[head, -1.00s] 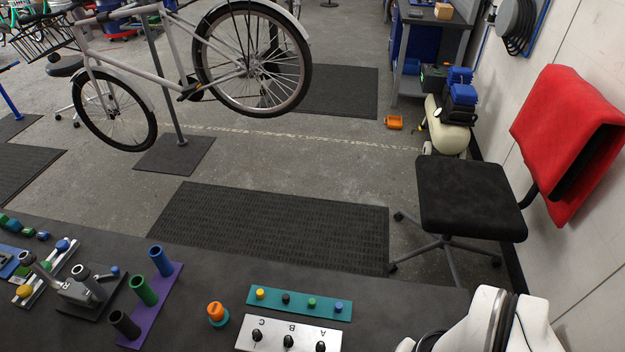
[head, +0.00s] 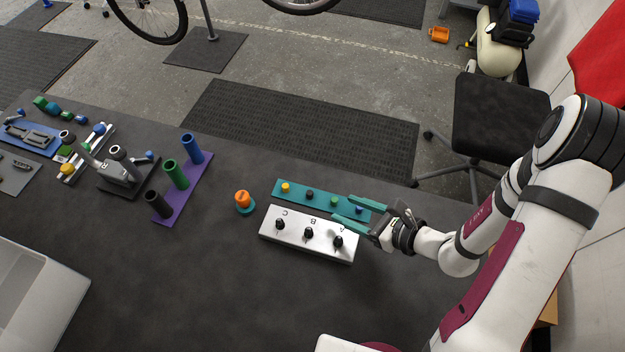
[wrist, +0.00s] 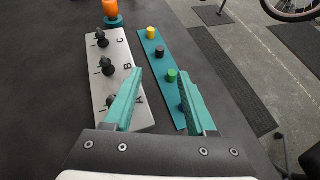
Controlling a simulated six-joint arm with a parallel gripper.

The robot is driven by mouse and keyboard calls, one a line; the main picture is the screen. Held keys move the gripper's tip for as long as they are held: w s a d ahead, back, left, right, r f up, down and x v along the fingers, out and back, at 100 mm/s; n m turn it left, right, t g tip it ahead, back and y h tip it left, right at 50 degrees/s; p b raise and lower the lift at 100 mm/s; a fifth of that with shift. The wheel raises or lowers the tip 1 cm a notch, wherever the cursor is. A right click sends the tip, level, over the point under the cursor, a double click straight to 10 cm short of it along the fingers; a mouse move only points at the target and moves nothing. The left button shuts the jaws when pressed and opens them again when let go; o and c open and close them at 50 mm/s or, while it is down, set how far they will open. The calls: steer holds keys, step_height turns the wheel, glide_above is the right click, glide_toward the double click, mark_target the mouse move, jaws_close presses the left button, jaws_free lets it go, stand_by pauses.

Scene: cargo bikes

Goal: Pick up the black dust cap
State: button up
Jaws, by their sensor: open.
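The black dust cap (head: 309,195) stands on a teal strip (head: 297,194), between a yellow cap (head: 285,188) and a green cap (head: 333,202). A blue cap (head: 359,210) is at the strip's right end. My gripper (head: 342,208) has teal fingers, spread apart and empty, and hangs over the right end of the strip. In the wrist view the black dust cap (wrist: 160,51) shows beyond the fingertips, roughly between the two fingers (wrist: 164,75). There the blue cap is largely hidden by the right finger.
A white panel (head: 290,248) with several black knobs lies beside the strip. An orange piece on a teal base (head: 243,202) stands to its left. A purple rack (head: 190,197) with three upright tubes is further left. Bare table lies in front.

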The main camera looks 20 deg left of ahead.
mark_target(313, 195)
steer(key=x, duration=1)
steer(key=shift+a, duration=0.15)
jaws_close()
